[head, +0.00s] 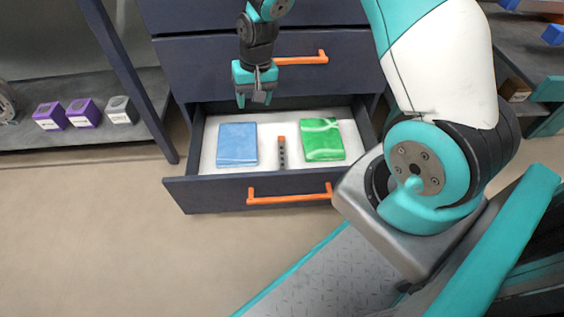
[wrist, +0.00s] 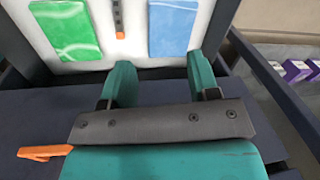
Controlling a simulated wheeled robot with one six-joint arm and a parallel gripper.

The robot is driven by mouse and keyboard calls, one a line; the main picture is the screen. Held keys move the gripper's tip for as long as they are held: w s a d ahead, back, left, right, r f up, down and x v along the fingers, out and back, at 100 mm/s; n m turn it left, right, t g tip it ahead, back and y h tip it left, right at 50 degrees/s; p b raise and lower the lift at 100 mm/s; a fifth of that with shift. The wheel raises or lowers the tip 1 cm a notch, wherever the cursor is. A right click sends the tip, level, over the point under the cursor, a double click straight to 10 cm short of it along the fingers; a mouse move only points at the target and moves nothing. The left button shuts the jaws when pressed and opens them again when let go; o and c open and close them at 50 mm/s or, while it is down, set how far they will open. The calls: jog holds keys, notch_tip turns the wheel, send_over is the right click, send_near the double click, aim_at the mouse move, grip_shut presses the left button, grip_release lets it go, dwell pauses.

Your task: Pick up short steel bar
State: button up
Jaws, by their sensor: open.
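The short steel bar (head: 282,153) is a narrow dark grey piece with an orange end. It lies in the open drawer (head: 222,190), between a blue packet (head: 237,145) and a green packet (head: 322,139). The bar also shows at the top of the wrist view (wrist: 118,17), partly cut off by the picture edge. My gripper (head: 254,99) is open and empty. It hangs above the back left part of the drawer, apart from the bar. Its two teal fingers also show in the wrist view (wrist: 158,78), with nothing between them.
The drawer has white lining and an orange front handle (head: 290,195). A closed drawer with an orange handle (head: 301,58) is behind my gripper. A shelf at left holds two purple boxes (head: 84,112) and a grey box (head: 120,110). The floor at front left is clear.

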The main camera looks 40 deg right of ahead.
jog(key=d+f+m+h, duration=0.1)
jog(key=d+f+m, duration=0.1)
jog(key=d+f, duration=0.35)
jog(key=d+f+m, duration=0.1)
jog(key=d+f, duration=0.2)
jog(key=f, duration=0.6)
jog(key=b, duration=0.7)
send_over(282, 159)
jog(key=shift+g, duration=0.3)
notch_tip(282, 159, down, 12)
jog(key=shift+w+f, duration=0.1)
notch_tip(282, 159, down, 6)
jog(key=b, duration=0.4)
jog(key=shift+r, duration=0.3)
jog(key=shift+c, duration=0.4)
grip_shut()
